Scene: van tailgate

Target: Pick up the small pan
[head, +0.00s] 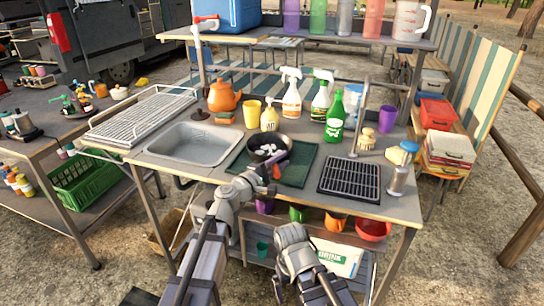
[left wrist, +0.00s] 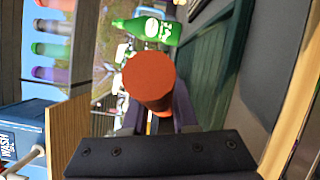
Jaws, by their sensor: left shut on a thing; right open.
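The small pan (head: 257,154) is dark, with an orange-red handle (head: 277,171) pointing toward me. It is at the green mat (head: 299,165) in the middle of the counter; I cannot tell whether it touches the mat. My left gripper (head: 268,182) is shut on the handle at the mat's front edge. In the left wrist view the round handle end (left wrist: 148,82) stands between the fingers, and the pan's bowl is hidden. My right gripper (head: 292,238) is open, low in front of the counter and apart from the pan.
A sink (head: 195,144) lies left of the mat and a black rack (head: 349,178) lies right of it. Spray bottles (head: 292,98) and a green bottle (head: 335,120) stand behind the pan. A shelf (head: 300,38) spans the back. Cups hang below the counter's front.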

